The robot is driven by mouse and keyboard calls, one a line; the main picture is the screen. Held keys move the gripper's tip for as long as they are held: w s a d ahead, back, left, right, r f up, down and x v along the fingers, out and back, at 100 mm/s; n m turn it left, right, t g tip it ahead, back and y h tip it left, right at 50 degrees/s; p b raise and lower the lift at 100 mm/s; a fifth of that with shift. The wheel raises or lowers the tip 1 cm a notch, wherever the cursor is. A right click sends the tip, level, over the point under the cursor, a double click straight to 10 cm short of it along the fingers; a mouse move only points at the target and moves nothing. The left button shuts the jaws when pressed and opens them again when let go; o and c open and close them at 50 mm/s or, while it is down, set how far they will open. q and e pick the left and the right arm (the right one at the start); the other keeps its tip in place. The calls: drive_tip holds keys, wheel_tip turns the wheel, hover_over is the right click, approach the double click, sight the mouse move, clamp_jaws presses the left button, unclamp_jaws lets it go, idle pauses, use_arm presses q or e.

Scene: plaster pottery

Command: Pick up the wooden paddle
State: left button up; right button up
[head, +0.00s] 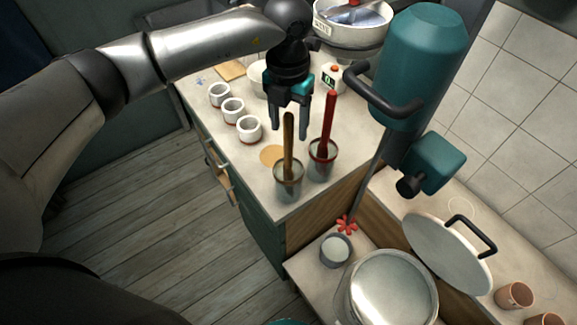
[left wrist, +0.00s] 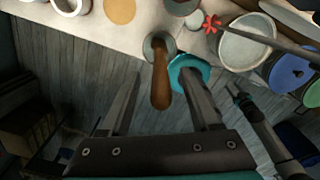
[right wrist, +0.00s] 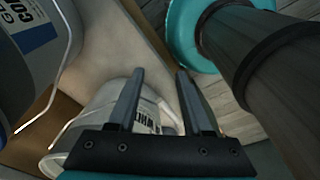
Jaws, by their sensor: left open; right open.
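The wooden paddle (head: 288,140) stands nearly upright in a clear jar (head: 287,188) near the front corner of the counter, its brown handle up. My left gripper (head: 289,132) is open and empty, pointing down, just above and behind the handle top in the head view. In the left wrist view the handle (left wrist: 161,88) shows between the two open fingers of the left gripper (left wrist: 160,75); I cannot tell whether they touch it. The paddle's lower end is hidden in the jar. My right gripper (right wrist: 160,73) is open and empty, over a white labelled bucket (right wrist: 120,110).
A second jar with a red-handled tool (head: 326,130) stands close to the right of the paddle. Several white cups (head: 233,111) line the counter's left side. A teal mixer (head: 420,65) rises to the right. A lidless bucket (head: 392,295) stands lower at the front.

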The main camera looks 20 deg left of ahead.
sight(289, 135)
use_arm(q)
wheel_tip(289, 135, down, 3)
drive_tip(key=shift+f, duration=0.2)
drive_tip(key=shift+s, duration=0.1)
clamp_jaws()
idle(0.4)
drive_tip(key=shift+r, duration=0.1)
